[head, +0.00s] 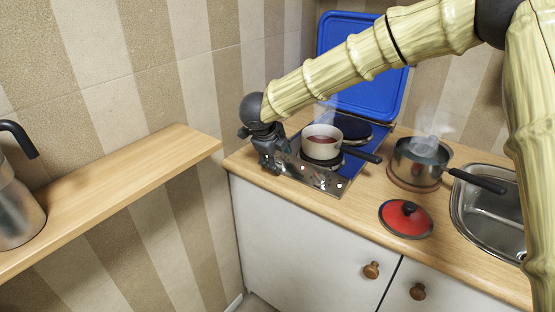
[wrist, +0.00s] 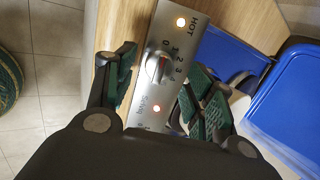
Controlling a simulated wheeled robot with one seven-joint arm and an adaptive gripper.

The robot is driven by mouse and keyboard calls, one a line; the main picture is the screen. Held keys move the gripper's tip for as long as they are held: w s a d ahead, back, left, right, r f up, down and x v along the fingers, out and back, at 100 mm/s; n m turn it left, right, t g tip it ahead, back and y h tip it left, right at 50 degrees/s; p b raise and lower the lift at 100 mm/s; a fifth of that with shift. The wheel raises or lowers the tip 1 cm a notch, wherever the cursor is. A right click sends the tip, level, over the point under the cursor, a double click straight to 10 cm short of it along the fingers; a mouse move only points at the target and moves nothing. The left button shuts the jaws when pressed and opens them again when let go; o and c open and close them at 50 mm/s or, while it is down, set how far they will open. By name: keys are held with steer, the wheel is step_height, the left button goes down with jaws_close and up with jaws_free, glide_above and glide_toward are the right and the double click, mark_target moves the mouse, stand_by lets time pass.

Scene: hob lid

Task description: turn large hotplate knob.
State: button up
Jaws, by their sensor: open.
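The hob's steel control panel (wrist: 170,40) runs through the middle of the wrist view, with a knob (wrist: 155,68) beside the printed figures 0 to 3. I cannot tell from the markings in view which hotplate this knob serves. Two lights glow on the panel. My gripper (wrist: 158,78) is open, its green-padded fingers apart on either side of the knob, with nothing held. In the head view my gripper (head: 270,152) is over the left end of the hob (head: 322,183), hiding part of its front panel.
A cream pot (head: 322,148) with red contents stands on the hob, its handle pointing right. The blue hob lid (head: 365,95) is raised behind. A steaming steel pan (head: 418,175), red lid (head: 405,215) and sink (head: 485,215) are to the right. A wooden shelf (head: 120,190) is left.

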steer(key=v, duration=1)
steer(key=shift+a, duration=0.1)
